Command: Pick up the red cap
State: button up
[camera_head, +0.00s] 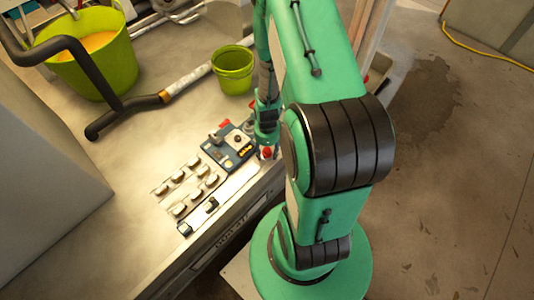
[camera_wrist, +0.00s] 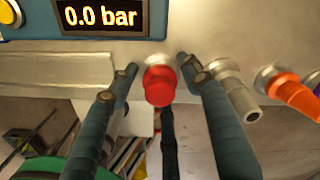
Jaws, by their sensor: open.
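In the wrist view, the red cap (camera_wrist: 160,87) sits on a metal fitting on the front face of the panel. My gripper (camera_wrist: 156,72) is open, with one dark finger to the left of the cap and one to the right. Gaps show between the cap and both fingers, so it is not gripped. In the head view, the red cap (camera_head: 267,152) shows as a small red spot at the bench edge, just below my gripper (camera_head: 266,141), whose fingers are mostly hidden there.
A pressure display (camera_wrist: 102,17) reads 0.0 bar above the cap. A bare metal fitting (camera_wrist: 235,95) and an orange-capped fitting (camera_wrist: 293,92) stand to the right. On the bench are a control box (camera_head: 229,147), a small green bucket (camera_head: 233,70) and a larger green tub (camera_head: 88,60).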

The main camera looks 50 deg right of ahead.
aim_at(267, 149)
dwell(0.3)
jog(key=c, duration=0.9)
jog(key=shift+o, duration=0.2)
jog(key=shift+r, duration=0.15)
jog(key=shift+r, duration=0.55)
notch_tip(267, 149, up, 2)
jog(key=shift+r+p, duration=0.15)
jog(key=shift+p, duration=0.4)
jog(key=s+a+p, duration=0.1)
jog(key=s+a, duration=0.3)
jog(key=s, duration=0.2)
jog(key=s+a+r, duration=0.1)
jog(key=s+a, duration=0.3)
jog(key=s, duration=0.3)
jog(key=shift+s+a+r+p, duration=0.15)
jog(key=shift+s+a+p, duration=0.1)
jog(key=shift+a+p, duration=0.1)
